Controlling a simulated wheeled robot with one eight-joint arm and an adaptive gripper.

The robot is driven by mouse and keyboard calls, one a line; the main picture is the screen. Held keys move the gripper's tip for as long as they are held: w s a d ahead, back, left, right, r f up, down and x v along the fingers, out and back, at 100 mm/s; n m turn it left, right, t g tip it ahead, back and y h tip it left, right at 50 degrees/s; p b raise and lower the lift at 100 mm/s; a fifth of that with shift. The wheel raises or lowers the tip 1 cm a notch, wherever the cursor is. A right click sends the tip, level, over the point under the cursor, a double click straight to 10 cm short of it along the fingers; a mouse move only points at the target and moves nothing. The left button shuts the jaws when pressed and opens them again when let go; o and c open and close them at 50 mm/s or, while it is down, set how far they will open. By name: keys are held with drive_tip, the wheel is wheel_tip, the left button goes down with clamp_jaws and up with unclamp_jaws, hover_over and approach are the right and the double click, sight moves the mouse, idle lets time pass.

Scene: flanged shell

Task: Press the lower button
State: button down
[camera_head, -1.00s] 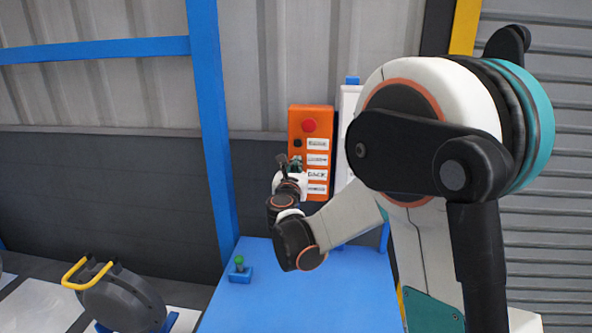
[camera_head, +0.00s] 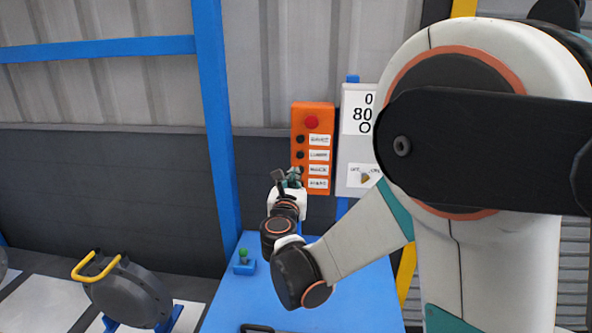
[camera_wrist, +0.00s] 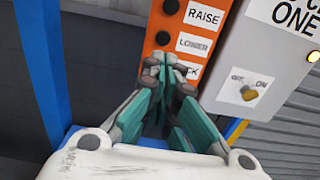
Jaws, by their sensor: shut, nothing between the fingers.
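The orange button panel (camera_head: 326,115) is on the wall side, with a red button (camera_head: 312,122) on top and a column of black buttons below. In the wrist view, the black LOWER button (camera_wrist: 162,38) shows beside its white LOWER label (camera_wrist: 193,46); in the head view it is the second black button (camera_head: 300,154). The RAISE button (camera_wrist: 171,6) is above it. My gripper (camera_wrist: 167,64) is shut and empty, its fingertips just below the LOWER button in the wrist view and covering the buttons further down. I cannot tell whether the tips touch the panel. In the head view my gripper (camera_head: 289,176) is before the panel's lower left.
A white box (camera_head: 352,150) with an OFF/ON switch (camera_wrist: 249,93) stands right of the panel. A blue post (camera_head: 212,120) rises to the left. Below is a blue surface (camera_head: 350,295) with a small green-topped piece (camera_head: 243,258). A grey round object with a yellow handle (camera_head: 125,290) is lower left.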

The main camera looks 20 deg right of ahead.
drive_tip(key=v, duration=0.2)
drive_tip(key=shift+s, duration=0.25)
idle(0.5)
drive_tip(key=s+a+r+n+y, duration=0.4)
drive_tip(key=n+y, duration=0.1)
drive_tip(key=n, duration=0.6)
drive_tip(key=s+a+r+n+y, duration=0.4)
drive_tip(key=n+y, duration=0.1)
drive_tip(key=n, duration=0.7)
drive_tip(key=s+d+f+n+g+h+b, duration=0.1)
drive_tip(key=s+d+f+n+g, duration=0.3)
drive_tip(key=s+f+n, duration=0.4)
drive_tip(key=s+d+f+n+g+h+b, duration=0.1)
drive_tip(key=s+d+f+n+g, duration=0.4)
drive_tip(key=s, duration=1)
wheel_tip(320, 180, down, 3)
drive_tip(key=n+h, duration=0.1)
drive_tip(key=n, duration=0.3)
drive_tip(key=shift+s+g, duration=0.3)
drive_tip(key=shift+s, duration=0.05)
